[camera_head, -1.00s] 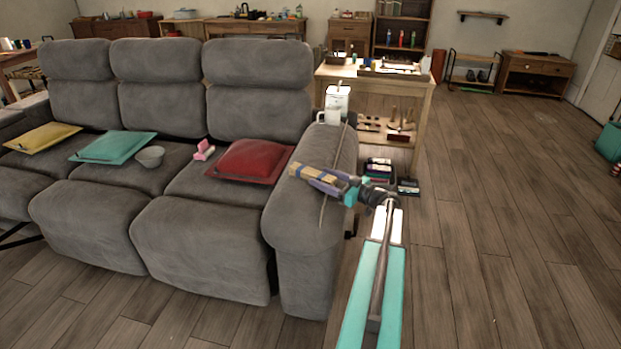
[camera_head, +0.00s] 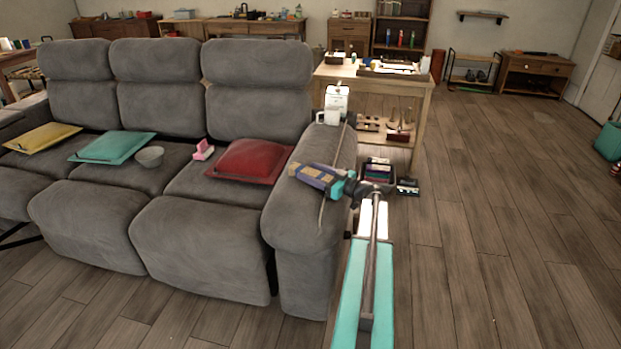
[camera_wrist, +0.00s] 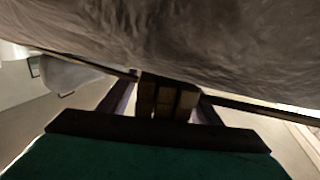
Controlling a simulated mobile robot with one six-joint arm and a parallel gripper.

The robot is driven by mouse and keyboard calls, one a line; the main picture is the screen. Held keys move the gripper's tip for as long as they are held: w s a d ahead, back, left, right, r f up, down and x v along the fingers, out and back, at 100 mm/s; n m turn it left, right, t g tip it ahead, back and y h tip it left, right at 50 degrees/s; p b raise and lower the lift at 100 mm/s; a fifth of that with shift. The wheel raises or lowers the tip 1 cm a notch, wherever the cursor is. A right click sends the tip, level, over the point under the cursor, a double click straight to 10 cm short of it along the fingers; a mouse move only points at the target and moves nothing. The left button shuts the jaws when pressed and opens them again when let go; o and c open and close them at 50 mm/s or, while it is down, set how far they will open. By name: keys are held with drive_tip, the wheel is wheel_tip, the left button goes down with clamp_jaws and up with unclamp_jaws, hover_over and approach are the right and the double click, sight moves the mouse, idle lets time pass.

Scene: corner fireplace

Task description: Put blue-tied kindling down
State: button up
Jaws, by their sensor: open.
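The blue-tied kindling (camera_head: 308,171) is a short tan bundle with a blue band. It is at the top of the sofa's right arm (camera_head: 303,220); whether it bears fully on the fabric I cannot tell. My gripper (camera_head: 318,177) is open, with its purple fingers on either side of the bundle. In the wrist view the bundle's stick ends (camera_wrist: 168,98) show between the spread fingers, close to the grey fabric. The blue tie is hidden there.
A thin cord or rod (camera_head: 323,208) crosses the sofa arm by the bundle. A white mug (camera_head: 328,117) and white box (camera_head: 337,98) stand farther back. A red cushion (camera_head: 250,160) lies on the seat.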

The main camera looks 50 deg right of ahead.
sight(311, 171)
drive_tip(key=shift+w, duration=0.25)
idle(0.3)
drive_tip(key=c, duration=1.3)
drive_tip(key=shift+r+p, duration=0.3)
drive_tip(key=shift+r, duration=4.75)
